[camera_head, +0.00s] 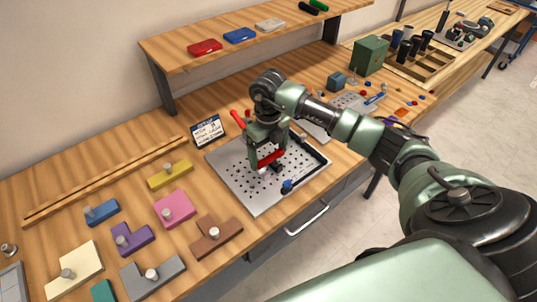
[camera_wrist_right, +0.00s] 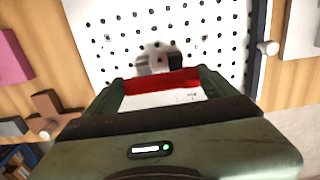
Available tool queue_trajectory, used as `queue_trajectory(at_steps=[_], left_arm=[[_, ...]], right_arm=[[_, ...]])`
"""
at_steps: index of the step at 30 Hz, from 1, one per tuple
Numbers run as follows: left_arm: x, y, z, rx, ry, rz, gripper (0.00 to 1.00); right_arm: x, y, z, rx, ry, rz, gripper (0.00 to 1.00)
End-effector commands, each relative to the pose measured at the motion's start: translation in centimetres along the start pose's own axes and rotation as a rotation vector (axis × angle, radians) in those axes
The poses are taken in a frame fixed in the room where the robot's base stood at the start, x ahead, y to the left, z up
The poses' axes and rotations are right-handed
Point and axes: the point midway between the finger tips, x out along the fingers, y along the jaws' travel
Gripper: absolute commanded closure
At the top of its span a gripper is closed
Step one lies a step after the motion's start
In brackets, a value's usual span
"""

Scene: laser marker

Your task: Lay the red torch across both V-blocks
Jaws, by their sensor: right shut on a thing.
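The red torch (camera_head: 270,158) is between the fingers of my right gripper (camera_head: 268,163), low over the perforated metal plate. In the right wrist view the red torch (camera_wrist_right: 162,84) lies crosswise between the two fingertips of my right gripper (camera_wrist_right: 160,90), which is shut on it. Just beyond it in that view are a grey block (camera_wrist_right: 146,65) and a black block (camera_wrist_right: 175,62), blurred, possibly the V-blocks. The torch and gripper partly hide them in the head view; I cannot tell whether the torch touches them. My left gripper is not in view.
The perforated plate (camera_head: 225,168) has a dark bar along its right edge and a blue-ended part (camera_head: 287,186) at the front. A red-handled thing (camera_head: 238,119) and a small sign (camera_head: 208,131) stand behind. Coloured knobbed pieces, such as a pink one (camera_head: 173,207), lie left.

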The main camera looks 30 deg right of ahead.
Motion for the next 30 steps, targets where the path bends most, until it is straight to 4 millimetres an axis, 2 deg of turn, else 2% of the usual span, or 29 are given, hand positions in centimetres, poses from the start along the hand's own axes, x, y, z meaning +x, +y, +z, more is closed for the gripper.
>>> queue_trajectory(at_steps=[5, 24, 25, 26, 27, 30], left_arm=[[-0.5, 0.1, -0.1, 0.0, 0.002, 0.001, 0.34], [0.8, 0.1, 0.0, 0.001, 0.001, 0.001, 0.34], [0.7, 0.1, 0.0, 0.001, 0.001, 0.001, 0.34], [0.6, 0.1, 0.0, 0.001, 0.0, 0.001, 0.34], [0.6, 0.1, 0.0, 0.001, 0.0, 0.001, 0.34], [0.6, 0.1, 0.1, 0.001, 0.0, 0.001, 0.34]], right_arm=[[1.6, 0.0, -0.1, 0.0, 0.001, 0.0, 0.54], [2.9, 0.0, 0.0, 0.0, -0.001, -0.001, 0.54], [2.9, 0.0, 0.0, 0.0, 0.0, 0.0, 0.11], [2.8, 0.0, 0.0, 0.0, 0.0, 0.0, 0.02], [2.8, 0.0, 0.0, 0.0, 0.0, 0.0, 0.0], [2.8, 0.0, 0.0, 0.0, 0.0, 0.0, 0.0]])
